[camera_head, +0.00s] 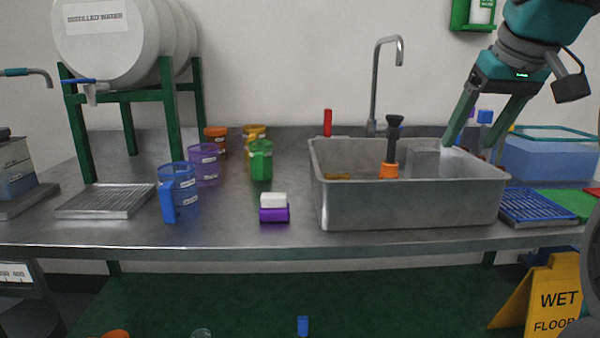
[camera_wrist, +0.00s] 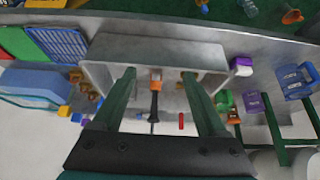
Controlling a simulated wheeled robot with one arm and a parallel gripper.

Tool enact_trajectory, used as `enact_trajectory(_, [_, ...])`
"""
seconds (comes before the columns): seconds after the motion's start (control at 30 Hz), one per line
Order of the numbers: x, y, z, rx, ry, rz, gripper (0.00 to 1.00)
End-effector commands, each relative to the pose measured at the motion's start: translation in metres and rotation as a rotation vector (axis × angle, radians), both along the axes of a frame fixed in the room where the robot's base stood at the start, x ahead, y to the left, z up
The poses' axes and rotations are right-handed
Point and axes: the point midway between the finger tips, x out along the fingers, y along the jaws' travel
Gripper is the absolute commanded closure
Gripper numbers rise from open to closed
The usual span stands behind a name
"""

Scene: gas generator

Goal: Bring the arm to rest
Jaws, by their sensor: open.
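My gripper (camera_head: 470,152) is at the upper right of the head view, pointing down over the right part of the metal sink (camera_head: 410,208). Its two green fingers are spread apart with nothing between them. In the wrist view the open fingers (camera_wrist: 159,73) reach across the sink (camera_wrist: 205,55). A black-handled plunger with an orange base (camera_head: 389,170) stands in the sink, left of my gripper in the head view. It also shows between the fingers in the wrist view (camera_wrist: 154,98), apparently beyond them. Whether the fingers touch anything is not clear.
A tall faucet (camera_head: 375,85) rises behind the sink. A blue tub (camera_head: 545,160) and a blue rack (camera_head: 537,207) are at right. Blue (camera_head: 180,190), purple (camera_head: 204,165) and green (camera_head: 261,160) mugs stand at left. A yellow wet-floor sign (camera_head: 552,300) stands below right.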

Motion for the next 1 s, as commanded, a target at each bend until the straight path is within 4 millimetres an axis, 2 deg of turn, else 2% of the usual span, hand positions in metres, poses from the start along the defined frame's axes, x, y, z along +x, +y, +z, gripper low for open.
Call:
enact_trajectory(0.37, [-0.004,0.014,-0.028,0.024,0.055,-0.002,0.25])
enact_trajectory(0.57, [-0.008,0.026,-0.054,0.043,0.101,-0.005,0.25])
enact_trajectory(0.77, [-0.022,0.044,-0.098,0.062,0.178,-0.011,0.25])
enact_trajectory(1.0, [-0.061,0.073,-0.179,0.074,0.317,-0.021,0.25])
